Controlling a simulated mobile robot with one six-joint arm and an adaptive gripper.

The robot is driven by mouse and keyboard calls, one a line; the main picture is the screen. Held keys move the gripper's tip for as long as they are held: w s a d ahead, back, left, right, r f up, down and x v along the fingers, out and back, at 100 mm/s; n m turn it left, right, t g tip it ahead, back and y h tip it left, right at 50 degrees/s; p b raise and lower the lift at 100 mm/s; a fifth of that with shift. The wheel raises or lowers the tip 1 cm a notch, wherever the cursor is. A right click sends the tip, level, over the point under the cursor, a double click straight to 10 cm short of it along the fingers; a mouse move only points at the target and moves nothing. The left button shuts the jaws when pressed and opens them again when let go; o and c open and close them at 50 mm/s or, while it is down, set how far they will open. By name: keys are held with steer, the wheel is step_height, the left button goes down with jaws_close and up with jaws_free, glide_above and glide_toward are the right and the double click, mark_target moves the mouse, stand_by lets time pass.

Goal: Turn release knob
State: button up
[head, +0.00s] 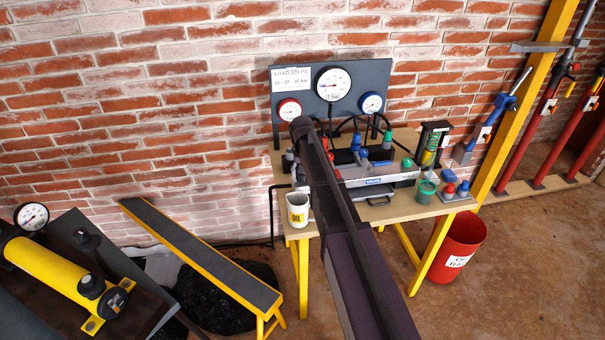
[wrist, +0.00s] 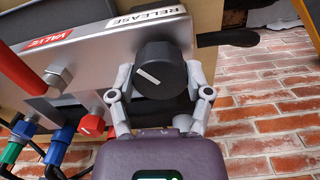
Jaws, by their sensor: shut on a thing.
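The release knob (wrist: 161,72) is a round black knob with a white pointer line, on a grey metal panel (wrist: 100,50) below a white RELEASE label (wrist: 146,16). In the wrist view my gripper (wrist: 160,84) has its grey fingers on both sides of the knob, shut on it. The white line on the knob runs diagonally, from upper left to lower right.
A red VALVE label (wrist: 47,39), a red knob (wrist: 90,124) and hose fittings (wrist: 60,142) are left of my gripper. A black handle (wrist: 228,38) sticks out right. Gauges (head: 333,84) stand behind the bench; an OIL mug (head: 298,208) stands at its front left.

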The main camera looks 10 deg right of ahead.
steer(key=n, duration=0.5)
steer(key=shift+s+n, duration=0.1)
steer(key=shift+n, duration=0.2)
steer(key=n, duration=0.4)
steer(key=shift+n, duration=0.4)
steer(key=o, duration=1.1)
steer(key=shift+o, duration=0.2)
steer(key=shift+m, duration=0.4)
